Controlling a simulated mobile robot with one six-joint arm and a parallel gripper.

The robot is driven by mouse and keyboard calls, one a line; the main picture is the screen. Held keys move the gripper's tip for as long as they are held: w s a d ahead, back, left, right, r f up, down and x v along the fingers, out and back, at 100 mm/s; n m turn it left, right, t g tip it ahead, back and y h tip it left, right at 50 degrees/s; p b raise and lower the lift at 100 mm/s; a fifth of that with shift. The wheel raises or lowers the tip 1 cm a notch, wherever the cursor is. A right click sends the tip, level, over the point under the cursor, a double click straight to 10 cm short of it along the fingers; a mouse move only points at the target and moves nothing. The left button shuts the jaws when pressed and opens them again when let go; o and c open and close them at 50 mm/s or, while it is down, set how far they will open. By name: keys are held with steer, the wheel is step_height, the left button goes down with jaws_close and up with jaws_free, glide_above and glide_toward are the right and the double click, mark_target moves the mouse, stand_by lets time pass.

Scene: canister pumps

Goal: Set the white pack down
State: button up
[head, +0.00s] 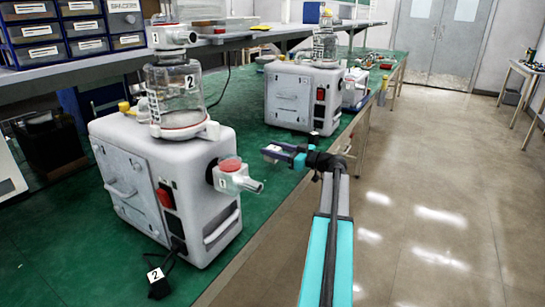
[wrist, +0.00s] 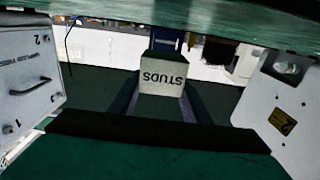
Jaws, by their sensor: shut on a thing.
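The white pack (wrist: 162,80) is a small block lettered STUDS, which reads upside down in the wrist view. It sits between the two dark blue fingers of my gripper (wrist: 160,98), which is shut on it. In the head view, my gripper (head: 282,153) is over the bench's green top near its front edge, between the two pumps, and the small pack (head: 272,148) shows at its tip. I cannot tell whether the pack touches the bench top.
A white pump (head: 185,190) with a canister marked 2 stands left of my gripper; a second white pump (head: 300,95) stands behind it. The green bench top (head: 245,140) is clear between them. Storage drawers (head: 75,28) stand on a shelf.

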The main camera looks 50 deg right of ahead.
steer(key=shift+w+d, duration=0.25)
steer(key=shift+w, duration=0.4)
steer(key=shift+f, duration=0.1)
steer(key=shift+f, duration=1.7)
steer(key=shift+f, duration=0.15)
steer(key=o, duration=1.1)
steer(key=shift+c, duration=0.2)
steer(key=shift+r, duration=0.2)
steer(key=v, duration=1.2)
steer(key=shift+f, duration=0.1)
